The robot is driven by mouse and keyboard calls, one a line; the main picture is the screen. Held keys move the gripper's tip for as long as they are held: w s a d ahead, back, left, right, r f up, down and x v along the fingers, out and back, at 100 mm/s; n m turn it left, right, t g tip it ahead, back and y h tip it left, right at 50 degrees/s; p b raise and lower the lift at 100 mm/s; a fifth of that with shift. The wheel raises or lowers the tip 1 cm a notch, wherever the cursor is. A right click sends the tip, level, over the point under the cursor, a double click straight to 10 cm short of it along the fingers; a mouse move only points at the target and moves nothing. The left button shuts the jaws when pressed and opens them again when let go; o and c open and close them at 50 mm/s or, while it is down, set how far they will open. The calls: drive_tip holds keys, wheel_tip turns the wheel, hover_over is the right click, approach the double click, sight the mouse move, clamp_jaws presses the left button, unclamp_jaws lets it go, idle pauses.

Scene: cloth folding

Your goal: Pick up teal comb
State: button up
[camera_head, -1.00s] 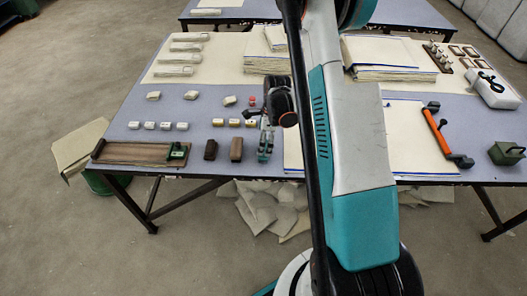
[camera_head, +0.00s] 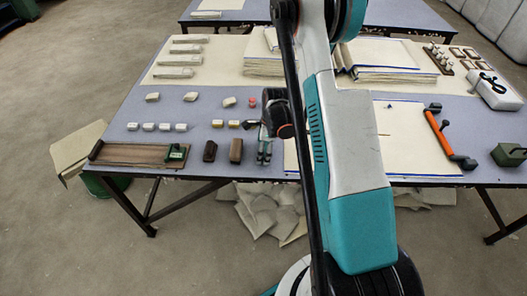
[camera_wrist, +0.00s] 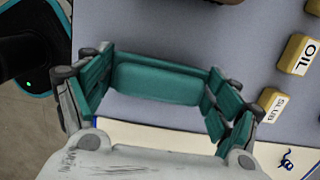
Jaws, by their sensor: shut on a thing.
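The teal comb (camera_wrist: 158,82) shows in the wrist view as a wide teal bar spanning the space between my gripper's fingers, both of which touch its ends. My gripper (camera_head: 264,158) is shut on it, over the front part of the grey-blue table (camera_head: 210,108), right of the dark wooden blocks. In the head view the comb cannot be told apart from the fingers. How far it is above the table is not clear.
Two dark blocks (camera_head: 236,150) and a wooden tray (camera_head: 130,154) stand left of my gripper. In the wrist view, yellow blocks marked OIL (camera_wrist: 299,54) and SLUB (camera_wrist: 274,104) lie to the right. A cream cloth (camera_head: 408,145) and an orange-handled tool (camera_head: 438,132) lie to the right.

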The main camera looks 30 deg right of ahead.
wheel_tip(320, 180, up, 20)
drive_tip(key=p, duration=0.5)
drive_tip(key=shift+p, duration=0.4)
